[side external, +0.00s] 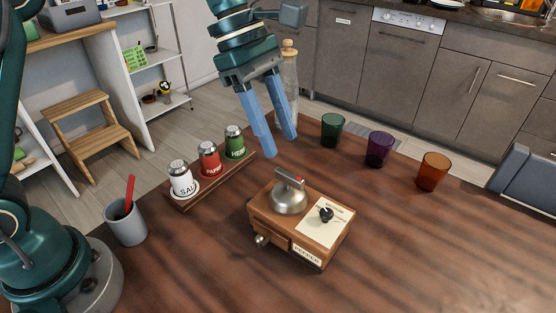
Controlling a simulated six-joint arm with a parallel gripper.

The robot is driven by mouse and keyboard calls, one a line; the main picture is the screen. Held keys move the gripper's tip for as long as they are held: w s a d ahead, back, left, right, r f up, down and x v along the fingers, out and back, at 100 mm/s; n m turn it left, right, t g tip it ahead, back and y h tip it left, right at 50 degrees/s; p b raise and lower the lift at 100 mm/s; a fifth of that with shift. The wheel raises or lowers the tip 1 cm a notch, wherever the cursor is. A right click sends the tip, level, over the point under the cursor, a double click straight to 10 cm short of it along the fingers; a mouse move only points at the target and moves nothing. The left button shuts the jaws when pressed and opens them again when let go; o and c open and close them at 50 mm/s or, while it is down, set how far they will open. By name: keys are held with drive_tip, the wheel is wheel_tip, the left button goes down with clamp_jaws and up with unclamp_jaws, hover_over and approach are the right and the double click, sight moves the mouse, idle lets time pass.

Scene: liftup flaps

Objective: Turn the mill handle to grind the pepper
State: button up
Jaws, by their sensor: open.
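The pepper mill is a wooden box (322,248) on the table, with a label reading PEPPER on its front. A white card and a small dark knob (326,214) are on the top to the right of the dome. My gripper (284,146) has blue fingers, pointing down, open and empty. It is above and behind the mill, apart from the handle.
A wooden rack (226,175) with white, red and green shakers stands left of the mill. A grey cup (126,225) holds a red item. Green (332,130), purple (379,149) and orange (432,171) glasses stand behind right. A tall pepper grinder (290,75) shows behind my gripper. The front right table is clear.

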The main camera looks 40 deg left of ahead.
sight(289, 174)
drive_tip(key=shift+x, duration=3.05)
drive_tip(key=shift+s+a, duration=0.15)
drive_tip(key=shift+a, duration=0.05)
clamp_jaws()
